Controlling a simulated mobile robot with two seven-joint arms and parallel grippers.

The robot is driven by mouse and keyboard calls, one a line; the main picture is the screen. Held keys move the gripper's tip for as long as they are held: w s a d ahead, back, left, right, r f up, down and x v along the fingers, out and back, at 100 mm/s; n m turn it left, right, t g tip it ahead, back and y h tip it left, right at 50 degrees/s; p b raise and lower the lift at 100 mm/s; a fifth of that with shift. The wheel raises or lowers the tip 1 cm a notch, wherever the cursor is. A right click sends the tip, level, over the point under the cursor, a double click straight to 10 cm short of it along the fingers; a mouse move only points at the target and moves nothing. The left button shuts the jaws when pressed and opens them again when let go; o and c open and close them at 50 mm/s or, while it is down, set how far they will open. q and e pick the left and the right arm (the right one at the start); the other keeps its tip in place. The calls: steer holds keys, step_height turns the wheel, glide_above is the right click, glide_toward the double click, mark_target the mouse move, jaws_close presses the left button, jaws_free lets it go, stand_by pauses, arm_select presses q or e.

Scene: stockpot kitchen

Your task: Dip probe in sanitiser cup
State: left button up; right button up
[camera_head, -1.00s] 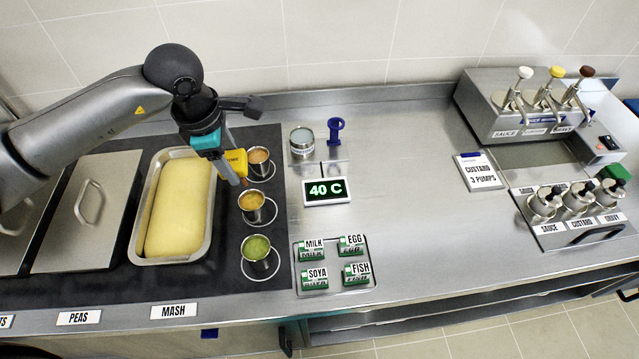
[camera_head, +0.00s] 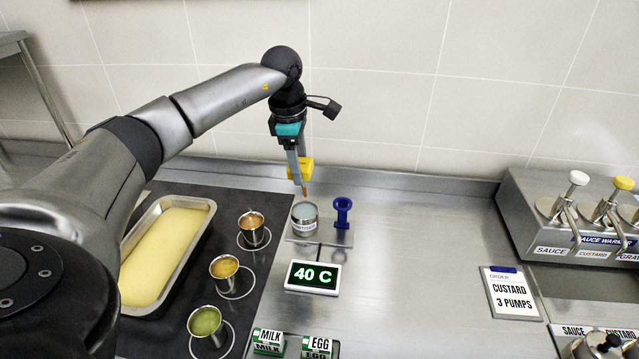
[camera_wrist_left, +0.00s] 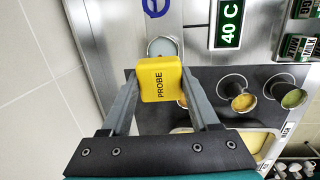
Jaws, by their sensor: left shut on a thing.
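My left gripper (camera_head: 300,172) is shut on the yellow probe (camera_head: 306,167). The probe's stem points down and its tip shows just above the sanitiser cup (camera_head: 305,217), a small metal cup with pale liquid. In the left wrist view the probe (camera_wrist_left: 160,80), marked PROBE, sits between both fingers. There the cup (camera_wrist_left: 163,46) is partly hidden behind the probe. My right gripper is in neither view.
A blue holder (camera_head: 342,211) stands right of the cup. A 40 C display (camera_head: 313,277) is in front of it. Several small sauce cups, one with orange sauce (camera_head: 252,228), line the dark mat. A tray of mash (camera_head: 160,255) lies left.

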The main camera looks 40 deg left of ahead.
arm_select(q)
steer(key=shift+w, duration=0.1)
steer(key=shift+a+f, duration=0.1)
steer(key=shift+f, duration=0.05)
steer(key=shift+s+a+f+b, duration=0.2)
steer(key=shift+f+b, duration=0.35)
steer(key=shift+b, duration=0.2)
step_height(320, 180, down, 6)
steer(key=b, duration=0.4)
steer(key=shift+d+f, duration=0.15)
steer(key=shift+f, duration=0.1)
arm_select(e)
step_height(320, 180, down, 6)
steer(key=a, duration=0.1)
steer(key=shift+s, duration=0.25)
arm_select(q)
steer(key=shift+w, duration=0.1)
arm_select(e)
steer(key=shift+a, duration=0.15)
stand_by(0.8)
arm_select(q)
step_height(320, 180, up, 9)
steer(key=p, duration=0.7)
steer(key=shift+r+p, duration=0.1)
steer(key=shift+p, duration=0.3)
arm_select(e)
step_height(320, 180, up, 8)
